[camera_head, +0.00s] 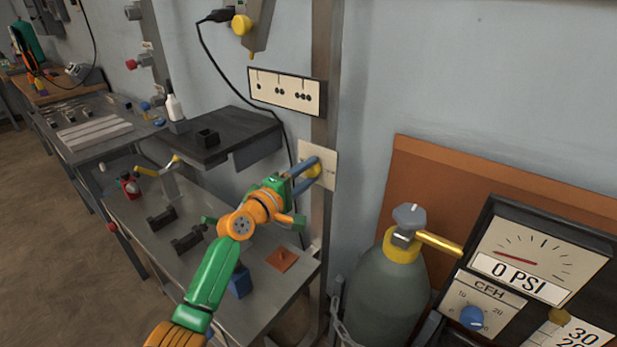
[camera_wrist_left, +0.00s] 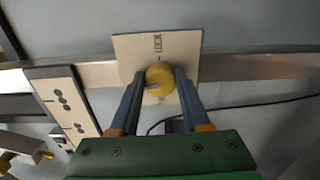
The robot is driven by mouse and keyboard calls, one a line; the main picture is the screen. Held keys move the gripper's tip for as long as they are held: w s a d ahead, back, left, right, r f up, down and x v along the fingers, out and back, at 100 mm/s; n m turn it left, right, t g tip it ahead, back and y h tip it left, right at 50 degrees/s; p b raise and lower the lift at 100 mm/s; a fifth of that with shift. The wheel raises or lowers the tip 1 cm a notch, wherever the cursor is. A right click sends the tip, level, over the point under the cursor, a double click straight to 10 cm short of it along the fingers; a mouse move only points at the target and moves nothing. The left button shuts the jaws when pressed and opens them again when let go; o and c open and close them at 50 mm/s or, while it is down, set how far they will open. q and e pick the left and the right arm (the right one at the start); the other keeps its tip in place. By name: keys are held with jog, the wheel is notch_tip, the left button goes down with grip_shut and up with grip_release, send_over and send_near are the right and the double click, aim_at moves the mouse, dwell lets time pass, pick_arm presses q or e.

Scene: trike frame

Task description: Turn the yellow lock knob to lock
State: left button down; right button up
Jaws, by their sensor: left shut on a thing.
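The yellow lock knob (camera_head: 314,171) sits on a cream plate (camera_head: 330,158) fixed to the grey upright post. In the left wrist view the yellow knob (camera_wrist_left: 160,80) shows between my fingers, with the word LOCK on the plate (camera_wrist_left: 185,44) beside it. My left gripper (camera_head: 308,170) reaches the plate from the left, its blue fingers on either side of the knob. It is shut on the knob, as the left wrist view of the gripper (camera_wrist_left: 159,88) also shows. The fingers partly hide the knob in the head view. My right gripper is not in view.
A label panel with dots (camera_head: 286,92) is on the post above the plate. A dark shelf (camera_head: 215,137) and a grey workbench (camera_head: 240,310) lie left. A green gas cylinder (camera_head: 385,295) and a gauge panel (camera_head: 520,262) stand right.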

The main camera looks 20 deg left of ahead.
pick_arm(q)
jog(key=m+b, duration=0.2)
jog(key=m, duration=0.4)
jog(key=shift+f, duration=0.2)
jog(key=m+b, duration=0.2)
jog(key=m, duration=0.4)
jog(key=shift+a, duration=0.1)
jog(key=m, duration=0.4)
jog(key=shift+b, duration=0.35)
jog(key=shift+a+r+m, duration=0.1)
jog(key=shift+m, duration=2.2)
jog(key=shift+c, duration=1.9)
grip_release()
